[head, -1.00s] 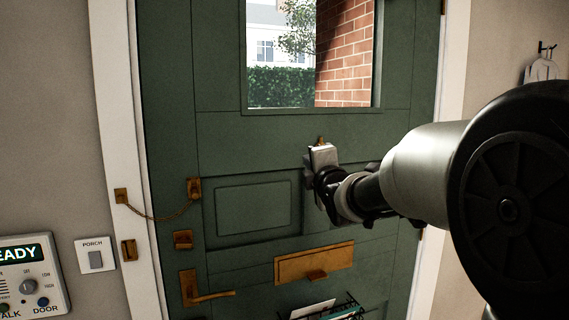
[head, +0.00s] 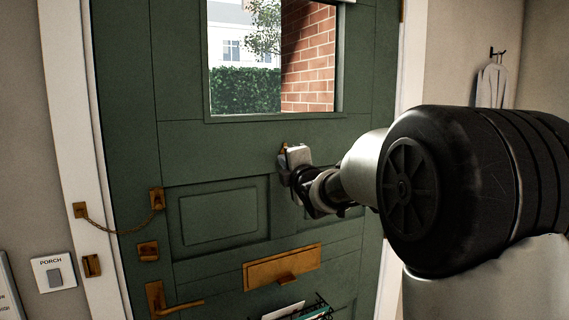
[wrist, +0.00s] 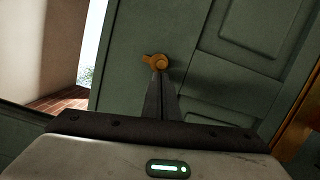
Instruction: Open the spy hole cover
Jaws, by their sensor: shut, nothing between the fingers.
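The brass spy hole cover (head: 284,148) is on the green door (head: 230,148), just below the window. In the head view my gripper (head: 290,160) hides most of it, and only a small brass part shows at the gripper's upper left. In the wrist view the cover (wrist: 158,61) shows as a round brass piece with a tab pointing left. My gripper's fingers (wrist: 160,76) are together and empty, with their tips right at the cover's lower edge. I cannot tell whether they touch it, and the peephole itself is not visible.
A brass letter plate (head: 283,266) sits below, with a wire basket (head: 318,309) of papers under it. A door chain (head: 115,226), a latch (head: 148,251) and a lever handle (head: 178,306) are at the door's left. A hook with a hanging item (head: 491,86) is on the right wall.

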